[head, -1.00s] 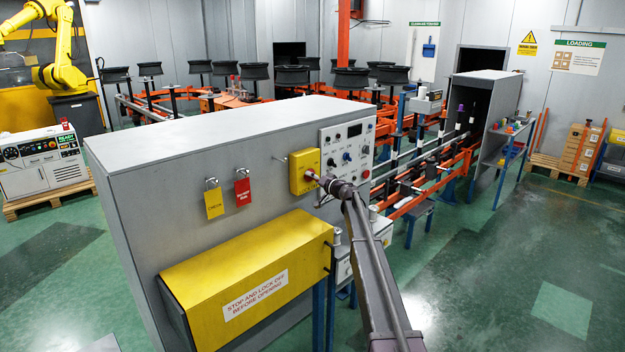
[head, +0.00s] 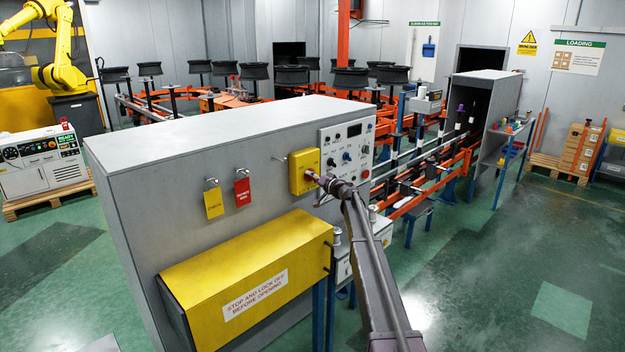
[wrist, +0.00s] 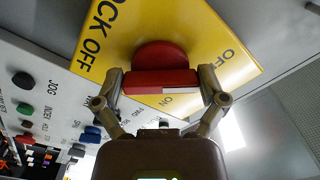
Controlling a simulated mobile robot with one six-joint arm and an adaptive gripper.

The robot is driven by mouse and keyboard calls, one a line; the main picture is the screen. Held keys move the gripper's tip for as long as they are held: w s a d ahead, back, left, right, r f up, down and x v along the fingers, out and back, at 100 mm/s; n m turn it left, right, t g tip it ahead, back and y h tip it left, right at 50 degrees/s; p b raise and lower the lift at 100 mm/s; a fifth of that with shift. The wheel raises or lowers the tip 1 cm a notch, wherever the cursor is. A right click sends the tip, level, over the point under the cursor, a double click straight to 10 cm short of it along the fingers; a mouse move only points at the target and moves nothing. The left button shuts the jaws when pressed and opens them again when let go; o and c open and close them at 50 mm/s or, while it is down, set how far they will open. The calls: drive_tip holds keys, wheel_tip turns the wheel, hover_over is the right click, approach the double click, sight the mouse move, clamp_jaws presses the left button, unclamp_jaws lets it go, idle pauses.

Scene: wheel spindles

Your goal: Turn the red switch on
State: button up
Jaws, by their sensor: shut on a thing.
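The red switch (wrist: 158,55) is a round red knob with a raised bar on a yellow plate (wrist: 204,40). The plate carries OFF and ON labels and the words LOCK OFF. My gripper (wrist: 161,82) has a finger at each end of the red bar and is shut on it. A white mark runs along the right half of the bar, and ON shows just below it. I cannot tell exactly which label the mark points to. In the head view, the yellow switch box (head: 303,165) is on the grey cabinet, and my gripper (head: 319,180) covers most of the switch.
A panel of knobs and buttons (head: 350,150) sits right of the switch box. A yellow guard (head: 245,265) juts out below it. A yellow tag (head: 214,203) and a red tag (head: 243,191) hang at left. Green floor (head: 500,270) is clear at right.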

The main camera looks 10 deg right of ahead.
drive_tip(key=m, duration=0.4)
drive_tip(key=shift+a+r, duration=0.1)
drive_tip(key=m, duration=0.5)
drive_tip(key=shift+r, duration=0.1)
drive_tip(key=m, duration=0.4)
drive_tip(key=shift+r+m+p, duration=0.1)
drive_tip(key=shift+m+p, duration=0.2)
drive_tip(key=shift+m, duration=1.8)
drive_tip(key=o, duration=0.8)
drive_tip(key=shift+s, duration=0.1)
drive_tip(key=v, duration=1.2)
